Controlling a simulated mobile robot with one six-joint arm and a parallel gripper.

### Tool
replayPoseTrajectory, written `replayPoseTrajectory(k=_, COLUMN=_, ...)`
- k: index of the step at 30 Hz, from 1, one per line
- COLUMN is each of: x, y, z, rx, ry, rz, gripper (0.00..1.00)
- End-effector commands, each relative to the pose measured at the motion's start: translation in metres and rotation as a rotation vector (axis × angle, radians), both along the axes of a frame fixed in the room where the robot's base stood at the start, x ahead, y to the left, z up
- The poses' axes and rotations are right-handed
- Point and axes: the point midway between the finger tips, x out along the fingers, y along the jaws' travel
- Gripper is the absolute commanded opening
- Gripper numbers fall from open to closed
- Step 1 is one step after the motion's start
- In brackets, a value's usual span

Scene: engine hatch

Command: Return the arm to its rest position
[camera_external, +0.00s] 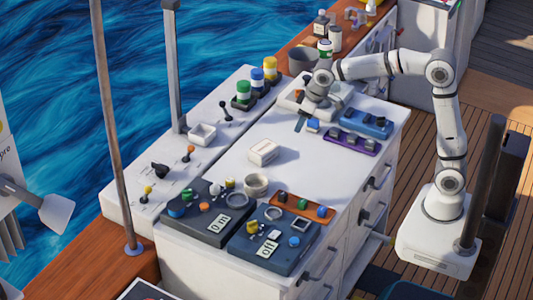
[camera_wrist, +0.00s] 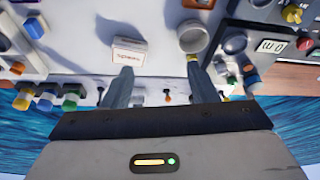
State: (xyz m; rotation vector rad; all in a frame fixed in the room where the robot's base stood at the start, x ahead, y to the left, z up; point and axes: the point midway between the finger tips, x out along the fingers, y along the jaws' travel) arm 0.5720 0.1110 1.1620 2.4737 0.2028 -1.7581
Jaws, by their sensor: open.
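My arm reaches from its white base (camera_external: 437,240) on the wooden deck, up and over the back of the white cabinet top (camera_external: 235,162). My gripper (camera_external: 301,124) hangs above the back part of the cabinet top, near a white tray-like box. In the wrist view my gripper (camera_wrist: 160,90) has its two grey fingers spread well apart with nothing between them. A small white labelled box (camera_external: 263,152) stands on the top, apart from the fingers; it also shows in the wrist view (camera_wrist: 129,51).
Dark control panels (camera_external: 208,212) and a white cup (camera_external: 256,185) are at the front. A purple rack (camera_external: 350,142) and a blue rack (camera_external: 367,122) lie at the right. Colored jars (camera_external: 257,80) and a grey pot (camera_external: 302,61) stand at the back. The middle top is mostly clear.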

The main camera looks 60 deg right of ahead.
Motion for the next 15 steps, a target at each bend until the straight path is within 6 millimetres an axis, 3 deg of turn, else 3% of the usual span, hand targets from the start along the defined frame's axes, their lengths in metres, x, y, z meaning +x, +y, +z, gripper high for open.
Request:
replayPoseTrajectory(k=1, x=-0.023, y=-0.016, z=0.006, rx=0.0, ry=0.001, rz=-0.018, gripper=0.53)
replayPoseTrajectory(k=6, x=-0.1, y=-0.058, z=0.008, rx=-0.001, ry=0.019, rz=-0.067, gripper=0.53)
replayPoseTrajectory(k=12, x=-0.19, y=-0.093, z=-0.009, rx=-0.002, ry=0.039, rz=-0.122, gripper=0.53)
replayPoseTrajectory(k=15, x=-0.226, y=-0.104, z=-0.021, rx=-0.002, ry=0.047, rz=-0.144, gripper=0.53)
